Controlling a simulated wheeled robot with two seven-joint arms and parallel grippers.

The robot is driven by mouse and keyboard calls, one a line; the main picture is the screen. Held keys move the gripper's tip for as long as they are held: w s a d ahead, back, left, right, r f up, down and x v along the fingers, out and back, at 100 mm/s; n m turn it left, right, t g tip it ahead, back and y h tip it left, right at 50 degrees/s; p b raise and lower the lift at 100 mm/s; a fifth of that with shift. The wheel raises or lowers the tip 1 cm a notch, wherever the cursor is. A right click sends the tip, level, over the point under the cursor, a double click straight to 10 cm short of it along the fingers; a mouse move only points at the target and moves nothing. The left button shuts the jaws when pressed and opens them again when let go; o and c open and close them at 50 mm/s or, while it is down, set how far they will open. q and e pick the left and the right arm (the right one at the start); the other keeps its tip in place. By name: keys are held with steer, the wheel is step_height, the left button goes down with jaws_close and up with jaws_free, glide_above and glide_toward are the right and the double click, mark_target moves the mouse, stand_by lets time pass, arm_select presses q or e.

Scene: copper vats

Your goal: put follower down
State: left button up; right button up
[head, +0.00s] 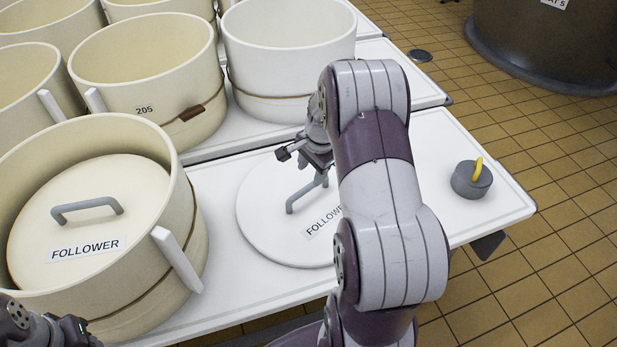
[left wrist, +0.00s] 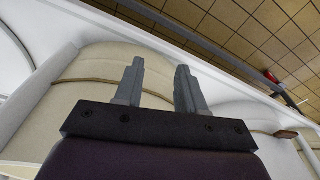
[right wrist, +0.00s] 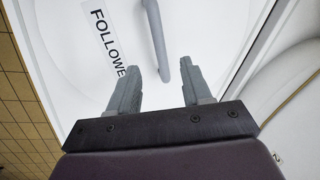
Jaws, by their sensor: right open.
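A white round follower (head: 262,222) with a grey bar handle (head: 300,198) and a FOLLOWER label lies flat on the white table top. My right gripper (head: 316,160) is over its handle, and my arm hides its right part. In the right wrist view the follower (right wrist: 205,35) fills the top, and its handle (right wrist: 157,40) reaches between the open jaws (right wrist: 163,66). The jaws are not closed on it. A second labelled follower (head: 80,215) sits inside the cream vat at left. My left gripper (head: 78,328) is at the bottom left, open and empty in the left wrist view (left wrist: 160,66).
The cream vat (head: 180,240) stands left of the follower. Several more vats, one marked 205 (head: 145,75), stand behind. A grey weight with a yellow handle (head: 471,180) sits on the table (head: 440,150) at right. A big dark vat (head: 550,45) stands on the tiled floor.

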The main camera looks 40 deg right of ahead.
steer(key=s+a+r+n, duration=0.3)
steer(key=s+a+n, duration=0.3)
steer(key=a+n, duration=0.2)
steer(key=s+a+r+n, duration=0.2)
steer(key=s+a+n, duration=0.5)
steer(key=a+n, duration=0.2)
steer(key=shift+a+r+g, duration=0.4)
steer(key=shift+a, duration=0.7)
